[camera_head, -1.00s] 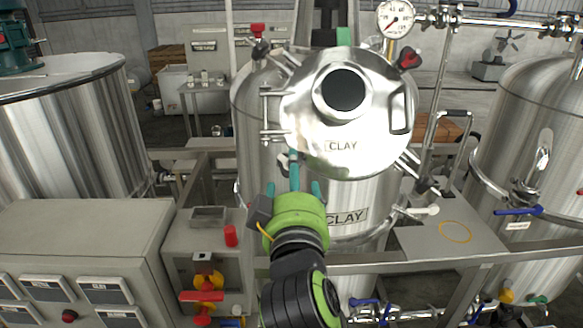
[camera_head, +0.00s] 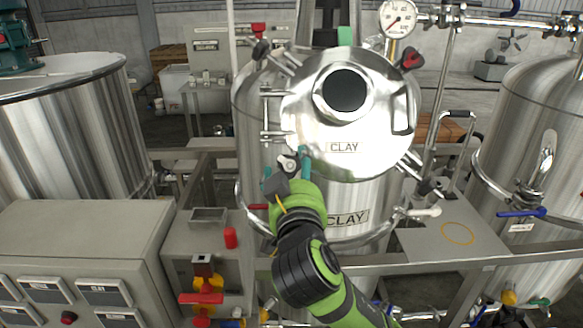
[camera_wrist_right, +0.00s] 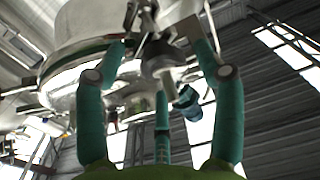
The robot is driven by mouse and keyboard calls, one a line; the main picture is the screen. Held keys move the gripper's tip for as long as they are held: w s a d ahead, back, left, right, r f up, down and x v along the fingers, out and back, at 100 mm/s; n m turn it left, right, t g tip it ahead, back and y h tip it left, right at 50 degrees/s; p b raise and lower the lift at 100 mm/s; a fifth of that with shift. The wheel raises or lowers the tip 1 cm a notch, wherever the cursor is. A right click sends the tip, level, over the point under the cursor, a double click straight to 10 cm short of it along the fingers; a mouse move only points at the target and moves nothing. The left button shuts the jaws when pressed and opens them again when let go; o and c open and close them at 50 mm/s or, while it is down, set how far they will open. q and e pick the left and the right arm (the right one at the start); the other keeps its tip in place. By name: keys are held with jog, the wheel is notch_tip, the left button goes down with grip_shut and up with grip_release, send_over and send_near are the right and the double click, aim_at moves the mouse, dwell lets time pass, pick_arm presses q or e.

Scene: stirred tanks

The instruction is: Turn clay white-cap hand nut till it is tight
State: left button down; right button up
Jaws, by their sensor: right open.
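The clay tank (camera_head: 262,190), a steel vessel labelled CLAY, stands in the middle of the head view with its lid (camera_head: 310,135) on. The white-cap hand nut (camera_head: 289,163) is at the lid's lower left edge. My right gripper (camera_head: 287,172) is at this nut from below, its teal fingers open and spread around it. In the right wrist view, a metal nut part (camera_wrist_right: 158,60) shows between the fingers (camera_wrist_right: 160,85). Whether any finger touches it I cannot tell. My left gripper is not in view.
Other lid nuts show: a black-capped one (camera_head: 262,49) at upper left, a red-capped one (camera_head: 411,59) at upper right and a dark one (camera_head: 430,188) at lower right. A control cabinet (camera_head: 85,235) stands at left, and a steel rail (camera_head: 400,262) crosses in front.

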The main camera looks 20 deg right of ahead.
jog(key=shift+w+a, duration=0.1)
jog(key=c, duration=1.1)
jog(key=shift+c, duration=0.2)
jog(key=shift+a+f+m+h+b, duration=0.1)
jog(key=shift+m+h+b, duration=0.5)
jog(key=shift+m+b, duration=0.6)
jog(key=m+g+h+b, duration=0.1)
jog(key=m, duration=0.1)
jog(key=shift+a+m+h+b, duration=0.1)
jog(key=shift+m+h+b, duration=0.3)
jog(key=shift+r+m, duration=0.3)
jog(key=shift+m, duration=0.1)
